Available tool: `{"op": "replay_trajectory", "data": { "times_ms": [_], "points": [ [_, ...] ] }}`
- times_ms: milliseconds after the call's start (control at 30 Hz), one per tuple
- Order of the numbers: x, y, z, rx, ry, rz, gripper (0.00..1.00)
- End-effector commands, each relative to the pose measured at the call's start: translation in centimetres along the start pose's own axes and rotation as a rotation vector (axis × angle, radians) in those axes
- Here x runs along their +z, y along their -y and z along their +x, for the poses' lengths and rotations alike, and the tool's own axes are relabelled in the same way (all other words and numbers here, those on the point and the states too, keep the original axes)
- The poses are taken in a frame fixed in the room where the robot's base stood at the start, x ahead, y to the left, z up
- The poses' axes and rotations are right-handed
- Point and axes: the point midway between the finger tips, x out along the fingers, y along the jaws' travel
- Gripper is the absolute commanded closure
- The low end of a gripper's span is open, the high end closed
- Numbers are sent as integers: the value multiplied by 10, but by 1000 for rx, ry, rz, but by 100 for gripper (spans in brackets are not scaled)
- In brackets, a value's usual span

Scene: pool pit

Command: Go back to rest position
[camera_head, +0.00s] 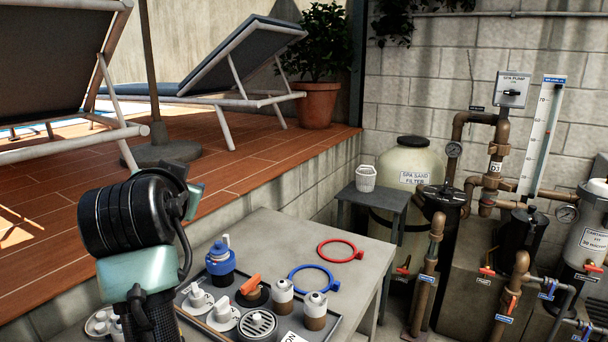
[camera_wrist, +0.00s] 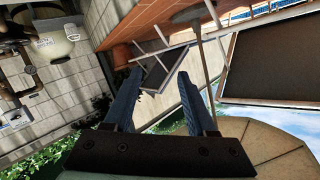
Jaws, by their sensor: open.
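My gripper (camera_wrist: 160,92) shows in the wrist view with its two blue fingers apart and nothing between them. The wrist view is tilted and looks past the fingers toward the deck and loungers. In the head view my arm rises at the lower left, in front of the table's left side; the fingers are not visible there.
A red ring (camera_head: 340,241) and a blue ring (camera_head: 291,273) lie on the table. The sand filter (camera_head: 417,157) and pipes fill the right.

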Motion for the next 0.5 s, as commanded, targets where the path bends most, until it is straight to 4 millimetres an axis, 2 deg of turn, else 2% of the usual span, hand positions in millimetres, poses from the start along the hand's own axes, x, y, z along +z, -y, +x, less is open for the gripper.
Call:
{"op": "replay_trajectory", "data": {
  "times_ms": [33,100,167,233,300,400,500],
  "points": [
    [-28,-10,-20,-31,-108,-27,43],
    [-63,-21,-53,-63,-262,-76,43],
    [-91,-31,-87,-78,-398,-124,43],
    [-120,-42,-131,-79,-557,-184,43],
    [-142,-51,-176,-69,-700,-243,43],
    [-162,-60,-236,-41,-874,-317,43],
    [-173,-64,-282,-12,-1001,-374,43]
  ]
}}
